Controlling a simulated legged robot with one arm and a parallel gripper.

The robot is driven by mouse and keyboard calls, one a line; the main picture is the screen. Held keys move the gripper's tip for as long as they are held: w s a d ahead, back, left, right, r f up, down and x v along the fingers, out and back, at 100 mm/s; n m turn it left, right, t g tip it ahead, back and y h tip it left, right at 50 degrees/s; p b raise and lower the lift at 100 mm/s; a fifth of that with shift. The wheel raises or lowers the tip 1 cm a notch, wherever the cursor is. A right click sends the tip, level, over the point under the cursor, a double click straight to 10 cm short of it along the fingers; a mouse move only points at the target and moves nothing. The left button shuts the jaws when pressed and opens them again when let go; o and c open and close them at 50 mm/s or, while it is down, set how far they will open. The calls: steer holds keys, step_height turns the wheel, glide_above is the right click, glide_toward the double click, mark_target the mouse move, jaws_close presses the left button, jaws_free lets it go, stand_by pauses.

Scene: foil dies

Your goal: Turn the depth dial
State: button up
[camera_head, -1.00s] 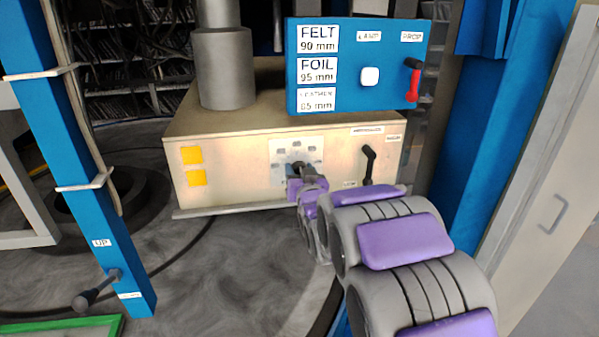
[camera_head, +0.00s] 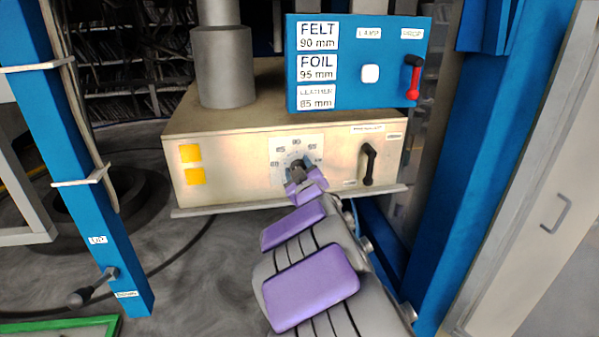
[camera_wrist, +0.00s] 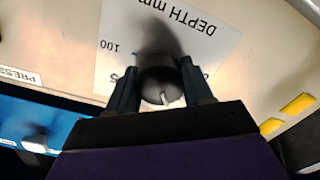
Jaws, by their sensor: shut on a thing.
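The depth dial (camera_head: 297,168) is a dark round knob on a white scale plate (camera_head: 312,145) on the front of the beige box. The scale's numbers run around it, with 90 at the top. My gripper (camera_head: 304,182) is at the dial from the front and below. In the wrist view my gripper (camera_wrist: 163,88) has one dark finger on each side of the dial (camera_wrist: 160,78) and is shut on it. A pale pointer mark shows on the knob's face. The wrist view is tilted, with "DEPTH mm" and 100 legible on the plate (camera_wrist: 120,68); the fingers hide other numbers.
A black lever (camera_head: 368,164) stands right of the dial. A blue panel (camera_head: 345,95) above lists felt 90 mm, foil 95 mm and leather 85 mm, with a white button (camera_head: 370,73) and a red-black handle (camera_head: 413,77). Blue posts (camera_head: 75,160) flank the machine.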

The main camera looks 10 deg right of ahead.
steer(key=shift+n, duration=0.4)
steer(key=o, duration=1)
steer(key=shift+a, duration=0.2)
steer(key=shift+o, duration=0.2)
steer(key=shift+s, duration=0.15)
